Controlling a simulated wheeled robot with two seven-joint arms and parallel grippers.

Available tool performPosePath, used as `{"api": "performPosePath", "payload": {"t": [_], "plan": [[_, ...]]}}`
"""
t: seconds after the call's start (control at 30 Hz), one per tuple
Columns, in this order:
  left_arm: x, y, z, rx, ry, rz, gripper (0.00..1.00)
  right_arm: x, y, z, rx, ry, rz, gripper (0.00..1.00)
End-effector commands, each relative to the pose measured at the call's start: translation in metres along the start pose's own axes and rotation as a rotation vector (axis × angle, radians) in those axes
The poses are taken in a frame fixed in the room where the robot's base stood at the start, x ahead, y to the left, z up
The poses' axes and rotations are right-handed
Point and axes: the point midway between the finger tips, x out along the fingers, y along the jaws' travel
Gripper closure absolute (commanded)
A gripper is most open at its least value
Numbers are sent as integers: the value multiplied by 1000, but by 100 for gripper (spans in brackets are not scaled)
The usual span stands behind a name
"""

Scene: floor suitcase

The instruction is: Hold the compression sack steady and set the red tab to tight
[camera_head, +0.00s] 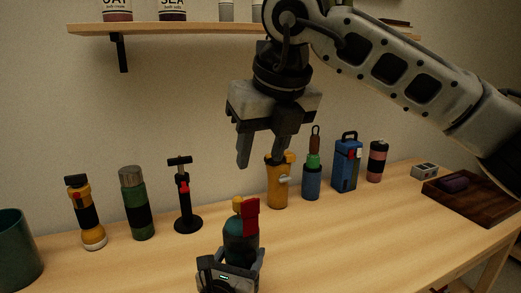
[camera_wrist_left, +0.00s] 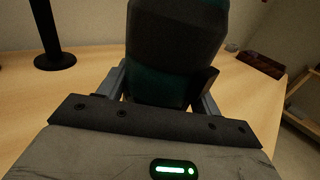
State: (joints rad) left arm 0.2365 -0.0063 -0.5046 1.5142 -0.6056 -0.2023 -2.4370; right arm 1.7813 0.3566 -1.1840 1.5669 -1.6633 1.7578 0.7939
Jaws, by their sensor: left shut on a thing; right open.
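The compression sack (camera_head: 239,246), dark teal and black, stands roughly upright at the bottom centre of the head view. A red tab (camera_head: 252,217) and a yellow piece (camera_head: 238,203) are at its top. My left gripper (camera_head: 233,260) is shut on the sack's lower part, a finger on each side. The sack (camera_wrist_left: 172,50) fills the upper middle of the left wrist view; its top and the red tab are out of that frame. My right gripper (camera_head: 263,158) is open and empty, pointing down above the sack and apart from it. I cannot tell whether the sack touches the table.
A yellow flashlight (camera_head: 86,213), green bottle (camera_head: 136,203) and black stand (camera_head: 186,200) are left. A yellow canister (camera_head: 277,184), blue bottle (camera_head: 312,180), blue box (camera_head: 347,165) and pink-black bottle (camera_head: 377,161) line the back. A shelf (camera_head: 190,29) hangs above. The table front-right is clear.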

Motion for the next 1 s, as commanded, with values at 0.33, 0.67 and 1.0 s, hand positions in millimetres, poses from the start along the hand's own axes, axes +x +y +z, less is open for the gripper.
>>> {"api": "performPosePath", "payload": {"t": [0.33, 0.67, 1.0], "plan": [[0, 0, -1, -1, 2, 0, 10, 0, 0, 0, 0, 0, 0, 56], [-32, 0, -2, 2, 2, -1, 10, 0, 0, 0, 0, 0, 0, 56], [-101, 0, -1, -1, 4, -1, 10, 0, 0, 0, 0, 0, 0, 56]]}}
